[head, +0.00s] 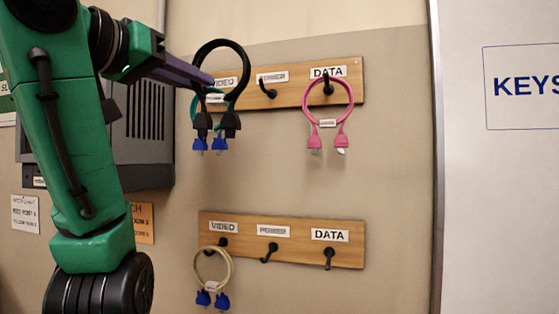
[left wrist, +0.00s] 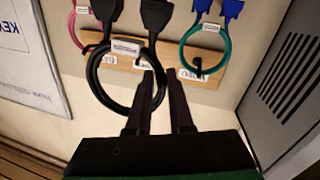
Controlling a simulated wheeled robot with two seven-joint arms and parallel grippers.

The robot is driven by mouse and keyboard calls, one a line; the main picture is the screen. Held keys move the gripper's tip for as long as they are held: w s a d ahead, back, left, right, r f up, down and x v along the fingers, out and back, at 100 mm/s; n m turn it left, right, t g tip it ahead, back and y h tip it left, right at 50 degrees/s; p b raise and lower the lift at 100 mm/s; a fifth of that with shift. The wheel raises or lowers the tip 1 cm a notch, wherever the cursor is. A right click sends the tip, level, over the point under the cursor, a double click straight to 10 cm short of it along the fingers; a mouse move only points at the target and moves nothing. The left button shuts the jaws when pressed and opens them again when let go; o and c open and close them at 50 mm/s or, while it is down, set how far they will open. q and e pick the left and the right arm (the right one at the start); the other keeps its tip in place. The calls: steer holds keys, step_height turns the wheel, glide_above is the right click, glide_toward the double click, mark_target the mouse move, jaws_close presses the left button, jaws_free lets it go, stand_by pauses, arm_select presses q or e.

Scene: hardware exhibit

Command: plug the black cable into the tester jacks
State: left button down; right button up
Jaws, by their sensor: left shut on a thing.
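The black cable (head: 249,70) is a loop with a white tag and two black plugs pointing down. It hangs in front of the upper rack's VIDEO end. My left gripper (head: 211,82) is shut on the loop. The upper POWER hook (head: 267,89) is bare. I cannot make out the tester jacks in either view. My right gripper is not in view.
A teal cable (left wrist: 184,52) with blue plugs hangs on the upper VIDEO hook, behind the black one. A pink cable (head: 351,100) hangs under upper DATA. A beige cable (head: 231,265) hangs under lower VIDEO. A grey vented box (head: 147,160) stands left, partly behind my arm.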

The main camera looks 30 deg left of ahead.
arm_select(q)
steer(key=w+p, duration=0.2)
steer(key=w, duration=0.2)
steer(key=w+a+p, duration=0.1)
steer(key=w+p, duration=0.2)
steer(key=w, duration=0.2)
steer(key=w+a+r+p, duration=0.1)
steer(key=w+p, duration=0.1)
steer(key=w, duration=0.3)
steer(key=shift+w+p, duration=0.25)
steer(key=shift+p, duration=0.05)
steer(key=f, duration=0.1)
steer(key=w+f, duration=0.1)
steer(key=shift+w+f, duration=0.1)
steer(key=shift+f, duration=0.25)
steer(key=shift+s+f, duration=0.2)
steer(key=shift+f, duration=0.25)
steer(key=c, duration=0.8)
jaws_free()
steer(key=shift+w, duration=0.2)
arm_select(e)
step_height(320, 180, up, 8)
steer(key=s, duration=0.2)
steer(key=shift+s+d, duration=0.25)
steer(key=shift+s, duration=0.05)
